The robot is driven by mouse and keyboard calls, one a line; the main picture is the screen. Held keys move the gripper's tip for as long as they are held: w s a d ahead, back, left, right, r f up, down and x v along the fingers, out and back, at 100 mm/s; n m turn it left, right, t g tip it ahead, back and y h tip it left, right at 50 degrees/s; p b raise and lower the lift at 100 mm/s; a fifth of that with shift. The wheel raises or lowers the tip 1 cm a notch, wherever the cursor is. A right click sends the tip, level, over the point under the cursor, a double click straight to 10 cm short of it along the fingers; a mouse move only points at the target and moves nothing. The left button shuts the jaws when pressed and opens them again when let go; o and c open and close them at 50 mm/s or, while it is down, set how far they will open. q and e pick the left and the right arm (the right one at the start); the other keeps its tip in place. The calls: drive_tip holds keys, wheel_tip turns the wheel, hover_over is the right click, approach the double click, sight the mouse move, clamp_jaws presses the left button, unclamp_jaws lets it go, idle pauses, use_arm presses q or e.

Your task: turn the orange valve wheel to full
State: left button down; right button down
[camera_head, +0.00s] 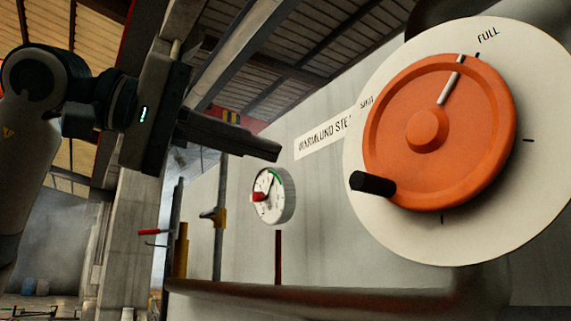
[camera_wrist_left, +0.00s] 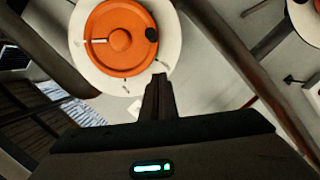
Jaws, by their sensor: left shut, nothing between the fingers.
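The orange valve wheel (camera_head: 390,128) sits on a round white dial plate (camera_head: 535,85) at the right of the head view. The plate reads FULL at its upper edge and has further marks around it. A white pointer line (camera_head: 451,80) on the wheel points up and slightly right, close to the FULL mark. A black handle knob (camera_head: 372,184) sticks out at the wheel's lower left. My left gripper (camera_head: 278,150) is shut and empty, to the left of the wheel and apart from it. The wheel also shows in the left wrist view (camera_wrist_left: 120,60), beyond the fingertips (camera_wrist_left: 159,76).
A round gauge (camera_head: 272,196) with a red and green face is on the grey wall left of the dial plate. A thick brown pipe (camera_head: 320,302) runs along below. A white label strip (camera_head: 325,136) is beside the plate. Open air lies between gripper and wheel.

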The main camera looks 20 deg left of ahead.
use_arm(q)
drive_tip(key=shift+v, duration=0.9)
drive_tip(key=shift+d, duration=0.1)
